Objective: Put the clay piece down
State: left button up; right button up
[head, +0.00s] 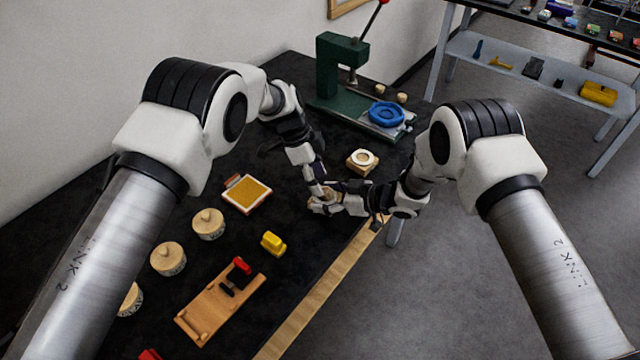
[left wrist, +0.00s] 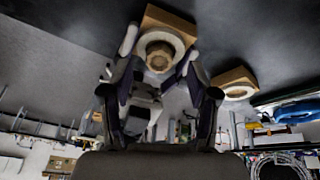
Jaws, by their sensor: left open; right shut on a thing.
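In the head view my left gripper (head: 319,190) and my right gripper (head: 326,203) meet over the dark bench near its front edge. A small tan piece (head: 315,203), seemingly the clay piece, shows between them, mostly covered. In the left wrist view a tan, faceted round piece (left wrist: 159,57) lies within a pale ring, with a wooden block (left wrist: 170,20) behind. My left gripper (left wrist: 160,60) is open, its fingers on either side of it. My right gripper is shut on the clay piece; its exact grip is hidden.
A wooden block with a white ring (head: 362,158) stands beside the grippers. A green press (head: 340,70) and blue ring (head: 387,114) are behind. A framed tan pad (head: 247,194), lidded pots (head: 208,223), a yellow object (head: 273,243) and a wooden jig (head: 220,308) lie left and front.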

pick_arm(q)
jog(key=v, duration=1)
jog(key=shift+o, duration=0.4)
jog(key=n+g, duration=0.2)
jog(key=n, duration=0.8)
send_over(324, 190)
jog(key=w+a, duration=0.1)
jog(key=a, duration=0.2)
jog(key=shift+y, duration=0.3)
notch_tip(324, 190, down, 7)
jog(key=shift+w+d+r, duration=0.1)
jog(key=shift+w+d, duration=0.05)
jog(key=shift+n, duration=0.3)
jog(key=x, duration=0.4)
jog(key=d+x, duration=0.1)
jog(key=x, duration=0.1)
jog(key=shift+w, duration=0.25)
jog(key=shift+t, duration=0.3)
jog(key=c, duration=1.1)
